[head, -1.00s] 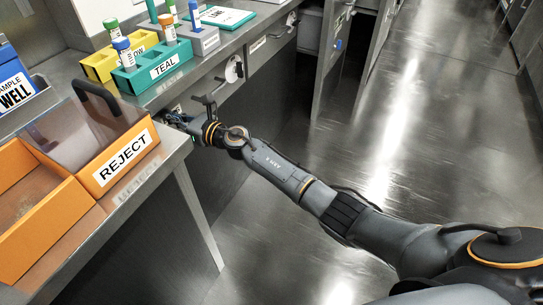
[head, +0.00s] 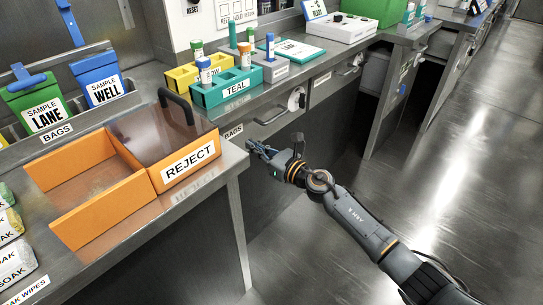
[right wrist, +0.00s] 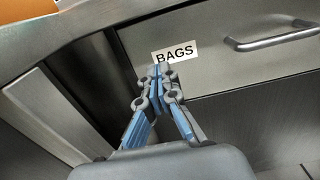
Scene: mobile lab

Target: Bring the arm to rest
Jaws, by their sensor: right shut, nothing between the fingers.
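My right arm (head: 362,222) reaches in from the lower right of the head view. Its gripper (head: 252,146) is just in front of the bench, below the worktop edge and near the drawer labelled BAGS (head: 233,132). In the right wrist view the blue-padded fingers (right wrist: 159,72) are shut together with nothing between them. They point toward the BAGS drawer front (right wrist: 215,62); whether they touch it I cannot tell. My left gripper does not show.
The orange REJECT bin (head: 190,163) stands near the worktop's corner. A teal rack (head: 225,88) and a yellow rack (head: 183,77) with tubes stand behind it. A drawer handle (right wrist: 280,38) sticks out right of my fingers. The floor (head: 450,170) at right is clear.

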